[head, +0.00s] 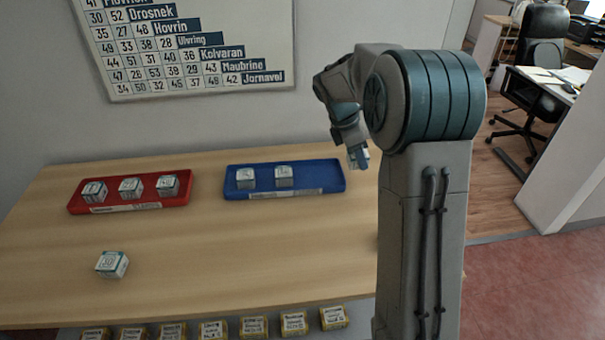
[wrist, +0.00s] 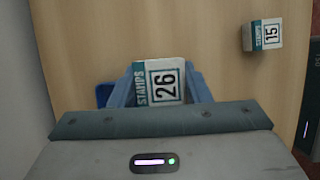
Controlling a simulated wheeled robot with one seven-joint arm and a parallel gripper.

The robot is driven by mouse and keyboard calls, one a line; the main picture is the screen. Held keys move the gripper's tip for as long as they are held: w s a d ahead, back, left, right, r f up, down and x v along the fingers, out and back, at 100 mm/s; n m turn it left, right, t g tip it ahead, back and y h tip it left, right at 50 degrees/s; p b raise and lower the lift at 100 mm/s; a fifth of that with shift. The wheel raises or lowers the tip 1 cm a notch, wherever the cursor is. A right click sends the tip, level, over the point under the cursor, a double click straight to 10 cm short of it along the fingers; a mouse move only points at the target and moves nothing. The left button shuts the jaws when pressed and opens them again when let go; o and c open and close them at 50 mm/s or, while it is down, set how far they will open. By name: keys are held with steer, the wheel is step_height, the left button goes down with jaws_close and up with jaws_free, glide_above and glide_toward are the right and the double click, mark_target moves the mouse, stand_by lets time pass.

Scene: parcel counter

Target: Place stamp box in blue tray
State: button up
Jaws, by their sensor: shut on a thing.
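My gripper (head: 358,160) is raised at the right end of the counter, above and just right of the blue tray (head: 310,190). In the wrist view its blue fingers (wrist: 160,88) are shut on a white and teal stamp box (wrist: 165,85) marked 26. In the head view only a sliver of that box shows beside the fingers. Two stamp boxes, one at the left (head: 245,178) and one near the middle (head: 284,176), sit in the blue tray, whose right part is empty. A bit of blue, probably the tray, shows left of the fingers in the wrist view.
A red tray (head: 125,207) with three stamp boxes stands at the left. A loose box (head: 112,264) lies at the front left. Another box marked 15 (wrist: 262,35) is on the wood in the wrist view. Several yellow-labelled boxes (head: 253,327) line the front. The counter's middle is clear.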

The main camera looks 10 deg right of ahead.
steer(key=p, duration=0.2)
glide_above(326, 178)
steer(key=a, duration=0.1)
steer(key=f, duration=0.6)
steer(key=shift+s+a, duration=0.1)
steer(key=shift+a, duration=0.1)
steer(key=shift+f, duration=2)
steer(key=shift+f, duration=0.1)
steer(key=o, duration=1)
steer(key=shift+f, duration=0.1)
